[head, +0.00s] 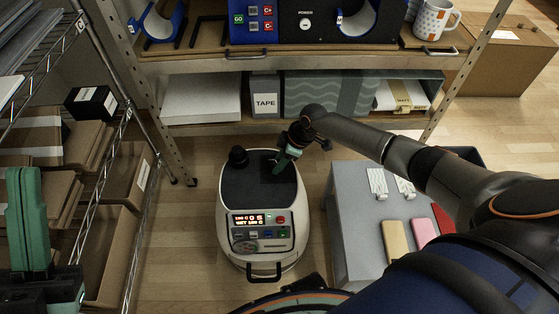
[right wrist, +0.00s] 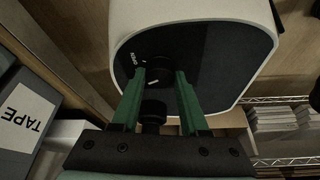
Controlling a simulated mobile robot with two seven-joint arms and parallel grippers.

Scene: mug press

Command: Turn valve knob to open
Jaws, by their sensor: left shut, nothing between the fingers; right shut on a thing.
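A white machine (head: 226,214) with a dark top stands on the floor. My right gripper (head: 280,163) reaches down onto the right part of that top. In the right wrist view, its green fingers (right wrist: 160,76) stand on both sides of a round black valve knob (right wrist: 159,79) and grip it. The knob bears a short white pointer line. Small white lettering, apparently OPEN, and a tick are on the dark panel beside it. In the head view the gripped knob is hidden by the gripper. My left gripper (head: 28,220) is shut and empty at the lower left.
A grey table (head: 355,235) with pads is to the right, a wire rack (head: 75,60) to the left. A shelf with a TAPE box (head: 265,103) is behind.

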